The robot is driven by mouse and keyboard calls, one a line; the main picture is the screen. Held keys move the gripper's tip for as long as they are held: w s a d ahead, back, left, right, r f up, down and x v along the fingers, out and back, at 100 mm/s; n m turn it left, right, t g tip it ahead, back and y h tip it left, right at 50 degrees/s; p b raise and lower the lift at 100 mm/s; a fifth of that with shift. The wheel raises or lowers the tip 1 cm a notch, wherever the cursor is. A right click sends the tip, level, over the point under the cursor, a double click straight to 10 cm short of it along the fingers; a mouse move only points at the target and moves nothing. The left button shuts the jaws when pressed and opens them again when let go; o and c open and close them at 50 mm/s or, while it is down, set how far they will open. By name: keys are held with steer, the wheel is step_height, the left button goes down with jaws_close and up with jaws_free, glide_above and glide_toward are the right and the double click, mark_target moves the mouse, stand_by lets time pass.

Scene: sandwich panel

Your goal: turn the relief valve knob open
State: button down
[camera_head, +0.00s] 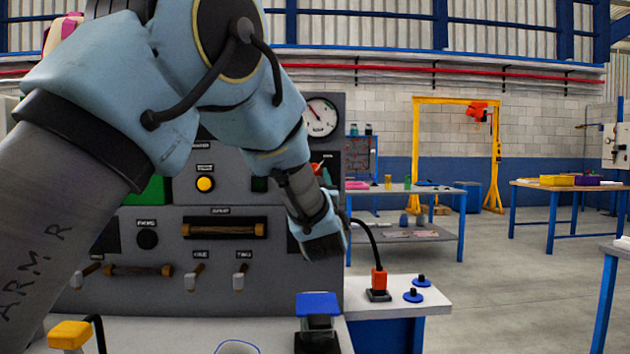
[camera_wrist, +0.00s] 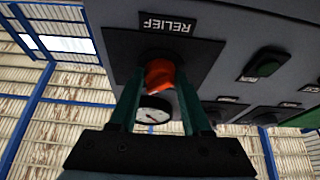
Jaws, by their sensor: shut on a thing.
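The relief valve knob (camera_wrist: 160,74) is orange-red and sits on a dark square plate labelled RELIEF in the wrist view. In the head view a small red part of the knob (camera_head: 316,168) shows at the panel's right edge, partly hidden by my arm. My gripper (camera_wrist: 161,80) has its two teal fingers on either side of the knob and is shut on it. The contact at the fingertips is partly hidden. In the head view my arm's end covers the area below the knob.
A pressure gauge (camera_head: 320,117) is close to the knob. The grey panel (camera_head: 262,275) carries switches, a yellow button (camera_head: 205,184) and a horizontal handle. A blue-topped item (camera_head: 318,304) and a red plug-like part (camera_head: 379,280) stand on the bench below. Open floor lies right.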

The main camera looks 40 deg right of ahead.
steer(key=shift+m, duration=0.4)
steer(key=shift+c, duration=1.8)
jaws_free()
steer(key=b+v, duration=0.2)
steer(key=v, duration=0.9)
steer(key=shift+w, duration=0.1)
